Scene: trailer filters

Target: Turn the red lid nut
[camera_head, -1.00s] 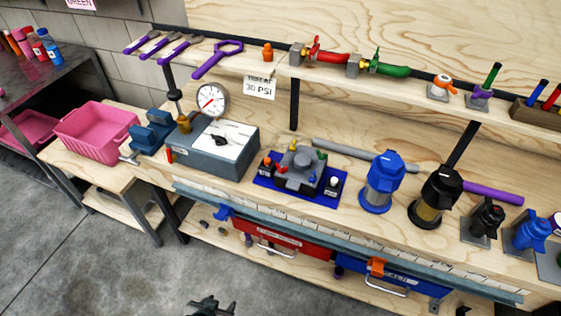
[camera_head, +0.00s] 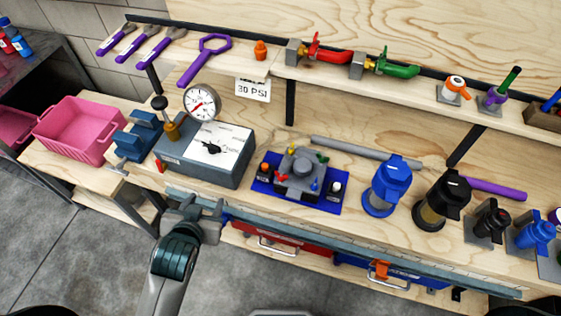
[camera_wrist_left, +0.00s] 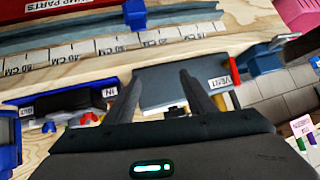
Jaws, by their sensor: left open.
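A grey lidded fixture (camera_head: 299,171) sits on a blue mat (camera_head: 318,204) at the middle of the bench. Small red, green, blue and yellow parts sit around its lid. The red one (camera_head: 282,176) is at its front left and looks like the red lid nut. My left gripper (camera_head: 203,207) is open and empty at the bench's front edge, left of the fixture and apart from it. In the left wrist view its two fingers (camera_wrist_left: 160,78) are spread, with the grey gauge box behind them. My right gripper is not seen.
The grey gauge box (camera_head: 195,166) with a dial (camera_head: 202,102) stands left of the fixture. A blue filter housing (camera_head: 386,187) and a black one (camera_head: 441,200) stand right of it. A shelf (camera_head: 270,70) with wrenches and valves runs above. A pink bin (camera_head: 77,129) is far left.

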